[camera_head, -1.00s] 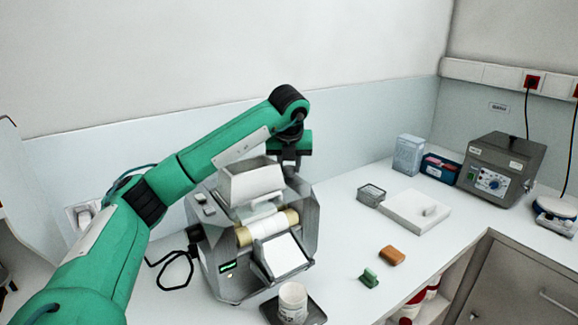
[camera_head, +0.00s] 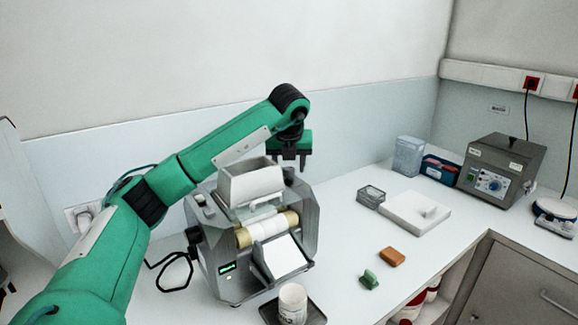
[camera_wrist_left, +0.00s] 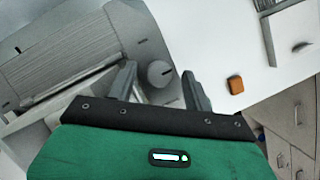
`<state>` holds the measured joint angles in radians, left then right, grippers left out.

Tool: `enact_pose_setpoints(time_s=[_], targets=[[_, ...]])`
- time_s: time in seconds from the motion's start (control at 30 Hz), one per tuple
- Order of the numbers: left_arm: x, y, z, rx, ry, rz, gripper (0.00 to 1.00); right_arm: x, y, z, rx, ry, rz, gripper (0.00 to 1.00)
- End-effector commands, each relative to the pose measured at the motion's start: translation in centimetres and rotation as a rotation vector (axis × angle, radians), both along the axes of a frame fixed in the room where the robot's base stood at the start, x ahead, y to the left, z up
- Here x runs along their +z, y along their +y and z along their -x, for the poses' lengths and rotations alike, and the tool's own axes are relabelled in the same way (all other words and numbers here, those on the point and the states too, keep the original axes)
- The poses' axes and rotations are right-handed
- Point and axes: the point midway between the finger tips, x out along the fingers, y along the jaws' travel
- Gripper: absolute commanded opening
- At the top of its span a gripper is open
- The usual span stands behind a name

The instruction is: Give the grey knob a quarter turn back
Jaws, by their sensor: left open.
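The grey knob (camera_wrist_left: 158,76) is a round disc with a small mark near its right edge in the left wrist view. It sits at the side of the mill (camera_wrist_left: 75,45), whose ribbed body fills the upper left. In the head view the mill (camera_head: 226,255) is a grey machine with a white hopper and pale rollers. My left gripper (camera_head: 290,170) is open above the mill's far right corner. In the left wrist view its two fingers (camera_wrist_left: 157,71) stand apart on either side of the knob, with visible gaps. My right gripper is not in view.
A white jar (camera_head: 292,303) stands on a dark tray (camera_head: 315,314) before the mill. An orange block (camera_head: 392,257) and a green piece (camera_head: 369,280) lie to its right. A white slab (camera_head: 405,218) and a grey device (camera_head: 500,170) are farther right. Bench between is clear.

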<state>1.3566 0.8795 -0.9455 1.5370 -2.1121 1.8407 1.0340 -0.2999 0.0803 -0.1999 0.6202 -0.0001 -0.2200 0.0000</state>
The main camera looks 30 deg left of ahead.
Motion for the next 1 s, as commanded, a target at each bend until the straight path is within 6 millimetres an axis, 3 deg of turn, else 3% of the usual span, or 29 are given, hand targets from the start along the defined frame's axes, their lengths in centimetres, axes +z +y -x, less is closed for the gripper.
enact_pose_setpoints(time_s=[0.17,0.37,0.5,0.7,1.0], targets=[[2.6,-0.7,0.8,-0.002,-0.006,0.0,0.51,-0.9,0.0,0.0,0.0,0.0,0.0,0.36],[7.2,-1.7,2.4,-0.001,-0.007,0.001,0.51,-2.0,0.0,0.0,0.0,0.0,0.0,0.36],[9.3,-2.1,3.1,0.0,-0.005,-0.002,0.51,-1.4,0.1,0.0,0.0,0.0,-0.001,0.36],[11.3,-2.6,3.8,-0.002,-0.004,-0.001,0.51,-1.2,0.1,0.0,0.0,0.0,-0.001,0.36],[12.3,-2.8,4.2,0.001,-0.002,0.001,0.51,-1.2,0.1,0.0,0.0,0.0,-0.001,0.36]])
